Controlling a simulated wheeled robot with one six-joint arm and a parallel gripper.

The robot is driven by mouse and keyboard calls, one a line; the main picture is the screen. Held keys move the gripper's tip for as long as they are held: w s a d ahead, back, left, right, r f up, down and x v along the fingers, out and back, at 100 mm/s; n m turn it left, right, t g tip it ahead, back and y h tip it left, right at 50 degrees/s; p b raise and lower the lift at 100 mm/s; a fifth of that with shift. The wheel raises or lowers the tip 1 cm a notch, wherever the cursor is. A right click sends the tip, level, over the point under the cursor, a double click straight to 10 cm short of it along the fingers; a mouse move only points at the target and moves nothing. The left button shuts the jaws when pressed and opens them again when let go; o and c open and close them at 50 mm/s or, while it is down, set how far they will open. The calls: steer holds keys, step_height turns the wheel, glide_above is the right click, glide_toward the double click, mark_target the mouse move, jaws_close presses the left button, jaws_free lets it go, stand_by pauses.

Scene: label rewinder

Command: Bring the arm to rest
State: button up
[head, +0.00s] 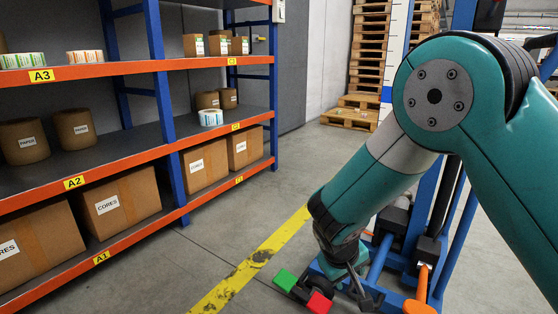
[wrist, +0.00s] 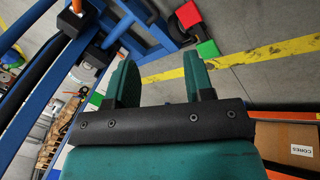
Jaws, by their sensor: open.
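My gripper shows in the wrist view (wrist: 160,75) with its two green fingers wide apart and nothing between them. In the head view my teal arm comes in from the right, bends at a high joint and reaches down. My gripper's end is low there, beside a blue frame (head: 378,258), and its fingers are hard to make out. The blue frame also shows in the wrist view (wrist: 150,35), beyond the fingers. Whether the gripper touches the frame cannot be told.
A green block (head: 285,280) and a red block (head: 319,302) sit at the frame's low front end. An orange-edged rack (head: 120,163) with cartons and rolls stands at the left. A yellow line (head: 250,262) crosses open floor between. Wooden pallets (head: 350,117) are stacked behind.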

steer(key=s+r+n+g+y+p, duration=0.25)
steer(key=s+r+y, duration=0.55)
steer(key=s+r, duration=1.65)
step_height(320, 180, up, 37)
steer(key=s+p, duration=0.1)
steer(key=p, duration=3.6)
steer(key=shift+s+g+p, duration=0.2)
steer(key=shift+g+p, duration=0.1)
steer(key=shift+g, duration=0.05)
steer(key=shift+a+f, duration=0.1)
